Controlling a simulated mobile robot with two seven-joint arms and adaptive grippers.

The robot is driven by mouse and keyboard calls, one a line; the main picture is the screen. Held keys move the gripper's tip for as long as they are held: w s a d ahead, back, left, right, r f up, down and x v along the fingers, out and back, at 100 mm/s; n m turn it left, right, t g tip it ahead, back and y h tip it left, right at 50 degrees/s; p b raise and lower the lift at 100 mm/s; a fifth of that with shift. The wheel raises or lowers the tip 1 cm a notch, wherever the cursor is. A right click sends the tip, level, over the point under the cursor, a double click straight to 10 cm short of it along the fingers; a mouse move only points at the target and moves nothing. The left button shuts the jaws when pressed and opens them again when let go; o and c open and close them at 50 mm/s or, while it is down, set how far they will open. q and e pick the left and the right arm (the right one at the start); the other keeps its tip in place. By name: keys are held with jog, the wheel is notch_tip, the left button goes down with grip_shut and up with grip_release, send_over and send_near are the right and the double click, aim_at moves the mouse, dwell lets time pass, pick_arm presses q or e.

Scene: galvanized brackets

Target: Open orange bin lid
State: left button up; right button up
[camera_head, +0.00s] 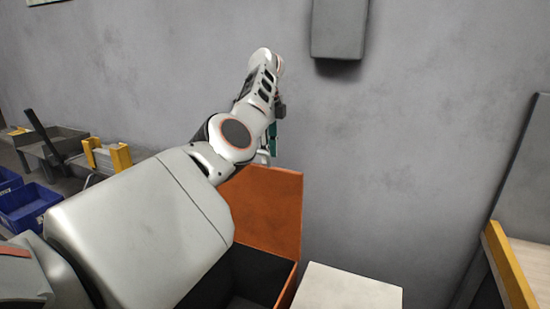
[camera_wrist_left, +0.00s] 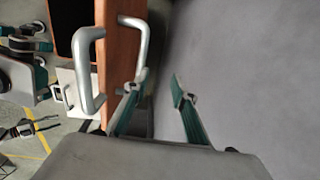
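The orange bin lid (camera_head: 270,208) stands upright near the grey wall, and the dark inside of the orange bin (camera_head: 288,287) shows below it. My left arm covers the lid's left part and much of the bin. My left gripper (camera_head: 269,140) is by the lid's top edge, mostly hidden by my wrist. In the left wrist view, the left gripper (camera_wrist_left: 159,90) is open with nothing between its green fingers. The lid (camera_wrist_left: 118,50) appears edge-on to their left, with silver handles (camera_wrist_left: 83,70) beside it.
A white-topped block (camera_head: 346,290) stands right of the bin. A grey box (camera_head: 339,28) hangs on the wall above. Blue bins (camera_head: 28,208) are at the left. A yellow-edged shelf (camera_head: 508,265) is at the right. The wall is close behind the lid.

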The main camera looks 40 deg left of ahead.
pick_arm(q)
jog(key=shift+w+a+r+b, duration=0.1)
jog(key=shift+w+b, duration=0.15)
jog(key=shift+b, duration=0.1)
pick_arm(e)
jog(key=shift+w+a+r, duration=0.25)
jog(key=shift+w+r, duration=0.15)
jog(key=shift+w, duration=0.1)
jog(key=shift+f, duration=0.2)
